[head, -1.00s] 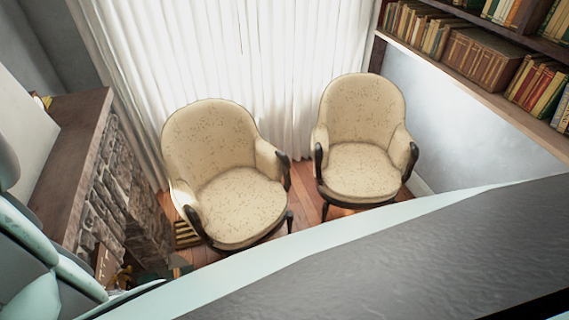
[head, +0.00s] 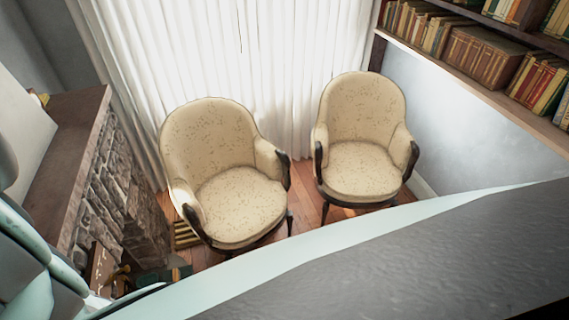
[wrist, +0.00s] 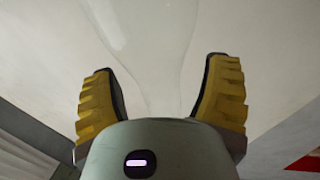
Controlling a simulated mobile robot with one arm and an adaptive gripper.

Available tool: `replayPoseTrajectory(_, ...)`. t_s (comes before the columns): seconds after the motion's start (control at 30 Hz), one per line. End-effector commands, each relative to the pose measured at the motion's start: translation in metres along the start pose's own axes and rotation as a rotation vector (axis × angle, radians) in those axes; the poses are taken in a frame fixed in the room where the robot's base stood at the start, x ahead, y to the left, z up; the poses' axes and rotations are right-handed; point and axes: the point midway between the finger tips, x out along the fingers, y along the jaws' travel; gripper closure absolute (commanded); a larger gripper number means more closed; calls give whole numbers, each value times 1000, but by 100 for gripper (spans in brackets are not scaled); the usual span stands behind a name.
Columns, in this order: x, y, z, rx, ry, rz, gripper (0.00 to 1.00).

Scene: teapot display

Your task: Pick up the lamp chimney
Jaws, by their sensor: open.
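The lamp chimney (wrist: 148,32) shows in the wrist view as a faint, clear glass shape. It is wide at the top of the picture and narrows toward my gripper. My gripper (wrist: 161,72) is open, with one yellow ridged finger on each side of the picture. The narrow part of the glass appears in the gap between the fingers, and I see no finger touching it. How deep it sits between them is hard to tell. The glass's lower end is hidden behind the gripper body. Neither chimney nor gripper jaws can be made out in the head view.
In the head view, two cream armchairs (head: 228,205) (head: 358,168) stand before white curtains (head: 200,60). A stone fireplace (head: 118,195) with a wooden mantel (head: 72,140) is at left. A bookshelf (head: 480,85) is at upper right. A little wooden floor (head: 308,190) shows between the chairs.

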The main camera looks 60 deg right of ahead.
Motion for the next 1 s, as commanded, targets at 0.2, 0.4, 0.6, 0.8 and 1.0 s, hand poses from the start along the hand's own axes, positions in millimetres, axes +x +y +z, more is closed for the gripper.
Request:
replayPoseTrajectory(0.2, 0, 0, 0, 0, -1, -1, 34)
replayPoseTrajectory(0.4, -1, 0, 0, 1, -1, 0, 55)
replayPoseTrajectory(0.6, -1, 0, 0, 0, -1, 1, 76)
replayPoseTrajectory(0.8, -1, 0, 0, 1, -2, 1, 96)
replayPoseTrajectory(1.0, -1, 0, 0, 1, -2, 1, 100)
